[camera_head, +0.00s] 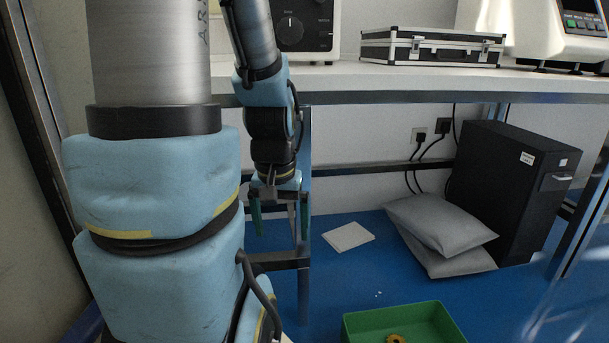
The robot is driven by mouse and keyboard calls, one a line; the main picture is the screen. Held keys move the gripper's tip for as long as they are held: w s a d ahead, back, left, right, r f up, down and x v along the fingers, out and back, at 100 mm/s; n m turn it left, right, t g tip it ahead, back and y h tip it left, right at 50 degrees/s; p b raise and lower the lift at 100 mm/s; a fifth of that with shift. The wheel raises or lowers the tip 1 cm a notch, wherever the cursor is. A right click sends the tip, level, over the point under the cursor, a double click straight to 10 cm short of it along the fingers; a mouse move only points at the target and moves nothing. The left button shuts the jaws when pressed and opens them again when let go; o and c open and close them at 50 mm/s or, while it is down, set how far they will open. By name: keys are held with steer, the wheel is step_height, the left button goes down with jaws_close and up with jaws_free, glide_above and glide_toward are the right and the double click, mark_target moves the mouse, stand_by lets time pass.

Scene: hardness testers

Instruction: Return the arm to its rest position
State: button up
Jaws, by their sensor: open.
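My arm, in light blue padded covers, fills the left side of the head camera view. Its wrist hangs down in front of the bench edge. My gripper (281,219) points downward with its two dark green fingers apart and nothing visible between them. It is below the bench top level, close in the picture to a blue upright post (304,280). I cannot tell the exact gap between the fingers and the post.
The white bench top (400,82) carries a black and silver case (432,48) and testers (305,27). Below are a black cabinet (505,190), grey cushions (440,230), a white sheet (348,237) and a green tray (362,328) holding an orange ring (396,339). Blue floor lies between.

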step_height(320, 180, up, 43)
steer(key=p, duration=4.1)
